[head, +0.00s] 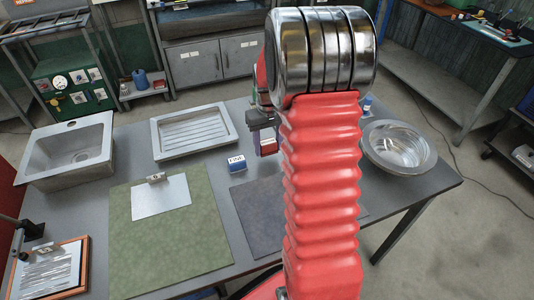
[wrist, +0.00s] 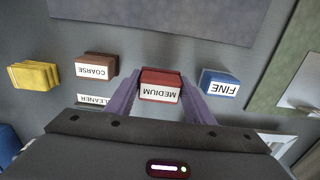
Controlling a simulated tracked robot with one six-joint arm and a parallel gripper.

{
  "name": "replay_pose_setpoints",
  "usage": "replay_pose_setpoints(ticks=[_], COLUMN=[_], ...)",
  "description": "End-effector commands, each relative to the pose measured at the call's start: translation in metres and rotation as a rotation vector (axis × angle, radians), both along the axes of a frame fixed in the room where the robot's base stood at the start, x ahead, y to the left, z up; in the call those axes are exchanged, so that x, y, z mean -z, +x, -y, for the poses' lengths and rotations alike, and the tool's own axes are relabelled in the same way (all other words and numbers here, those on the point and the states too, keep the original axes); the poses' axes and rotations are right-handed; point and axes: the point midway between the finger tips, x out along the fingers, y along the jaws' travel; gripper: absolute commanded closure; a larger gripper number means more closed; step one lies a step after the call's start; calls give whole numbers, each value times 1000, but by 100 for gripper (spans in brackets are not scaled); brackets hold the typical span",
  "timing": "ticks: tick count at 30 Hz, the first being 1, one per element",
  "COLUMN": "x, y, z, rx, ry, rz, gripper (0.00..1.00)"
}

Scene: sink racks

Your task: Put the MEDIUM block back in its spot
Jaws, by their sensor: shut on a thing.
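The MEDIUM block is dark red with a white label (wrist: 160,88). It sits between the two purple fingers of my gripper (wrist: 160,98), which is shut on it. In the head view the block (head: 268,147) shows just left of my red arm, under the dark gripper. The blue FINE block (wrist: 220,87) lies right of it in the wrist view and also shows on the table in the head view (head: 238,164). The brown COARSE block (wrist: 97,65) is to its left in the wrist view. I cannot tell whether the MEDIUM block touches the table.
A label reading CLEANER (wrist: 95,99) and a yellow sponge-like stack (wrist: 34,75) are left in the wrist view. A ridged tray (head: 194,132), a sink (head: 68,150), a round basin (head: 398,147), a green mat (head: 130,250) and a dark mat (head: 260,215) are on the table.

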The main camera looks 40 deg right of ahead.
Motion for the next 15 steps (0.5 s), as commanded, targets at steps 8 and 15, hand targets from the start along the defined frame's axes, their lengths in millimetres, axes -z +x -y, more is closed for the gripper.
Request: replay_pose_setpoints(ticks=[8,15], x=[28,37], y=[0,0], z=[0,0], rx=[0,0], ry=[2,0], rz=[-3,0], gripper=[76,76])
